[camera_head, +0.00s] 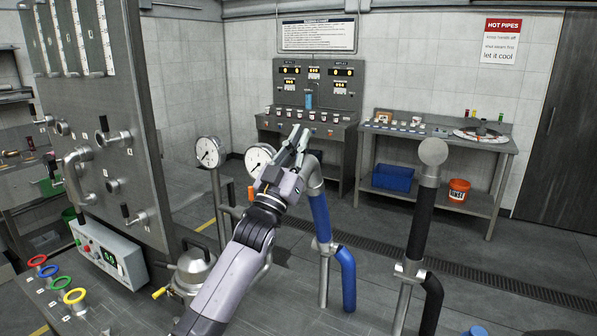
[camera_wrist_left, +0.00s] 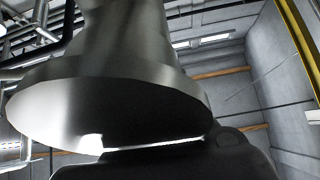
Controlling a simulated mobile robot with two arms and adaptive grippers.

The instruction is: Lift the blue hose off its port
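The blue hose (camera_head: 320,216) stands upright just right of my left gripper in the head view, and its lower part (camera_head: 347,280) bends down beside a metal post. Its upper end is a metal fitting (camera_head: 313,176), partly hidden behind my left gripper. My left gripper (camera_head: 299,142) is at this fitting; I cannot tell whether it touches it or whether the fingers are closed. In the left wrist view a large flared metal piece (camera_wrist_left: 110,95) fills much of the picture, very close to the camera. The port is not clearly visible. My right gripper is not in view.
A black hose (camera_head: 421,222) with a round metal end stands to the right. A tall grey panel (camera_head: 105,120) stands at left. Open floor lies behind the hoses.

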